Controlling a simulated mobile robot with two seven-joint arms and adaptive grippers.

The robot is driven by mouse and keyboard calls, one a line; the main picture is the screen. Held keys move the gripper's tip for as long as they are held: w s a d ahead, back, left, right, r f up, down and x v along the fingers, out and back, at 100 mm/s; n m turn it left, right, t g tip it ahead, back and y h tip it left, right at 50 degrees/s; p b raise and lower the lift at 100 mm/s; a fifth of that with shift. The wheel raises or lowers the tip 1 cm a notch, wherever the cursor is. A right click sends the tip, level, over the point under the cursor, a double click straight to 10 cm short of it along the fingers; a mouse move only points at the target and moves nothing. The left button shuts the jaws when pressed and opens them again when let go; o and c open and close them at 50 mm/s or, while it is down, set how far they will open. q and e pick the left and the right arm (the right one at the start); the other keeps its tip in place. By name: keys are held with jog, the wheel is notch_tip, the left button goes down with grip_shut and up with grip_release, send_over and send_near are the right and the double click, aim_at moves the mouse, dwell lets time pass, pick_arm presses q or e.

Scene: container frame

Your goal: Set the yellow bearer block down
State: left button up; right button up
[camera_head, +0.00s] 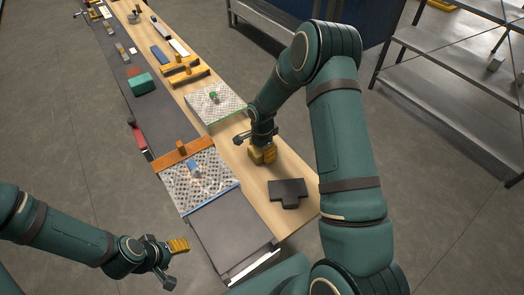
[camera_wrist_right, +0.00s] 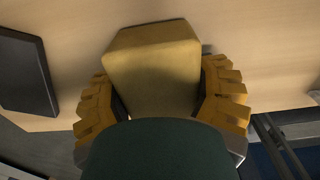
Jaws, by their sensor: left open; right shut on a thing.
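The yellow bearer block (camera_wrist_right: 152,70) fills the middle of the right wrist view, between the two orange ribbed fingers of my right gripper (camera_wrist_right: 160,105). My right gripper is shut on it. In the head view the block (camera_head: 257,155) is low over the light wooden strip (camera_head: 238,165) or on it; I cannot tell whether it touches. The right gripper (camera_head: 264,150) partly hides it there. My left gripper (camera_head: 177,262) is open and empty, at the lower left beside the near end of the workbench.
A black T-shaped block (camera_head: 288,194) lies on the wood to the right of the yellow block. Patterned plates (camera_head: 214,103) and (camera_head: 198,182) lie to the left, with an orange bar (camera_head: 181,154). Orange bars (camera_head: 183,75) lie further back. A metal shelf (camera_head: 450,60) stands at right.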

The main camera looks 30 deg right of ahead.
jog(key=shift+f, duration=0.1)
jog(key=o, duration=1)
jog(key=shift+r, duration=0.45)
notch_tip(320, 180, up, 12)
jog(key=shift+f+p, duration=0.25)
jog(key=shift+p, duration=0.45)
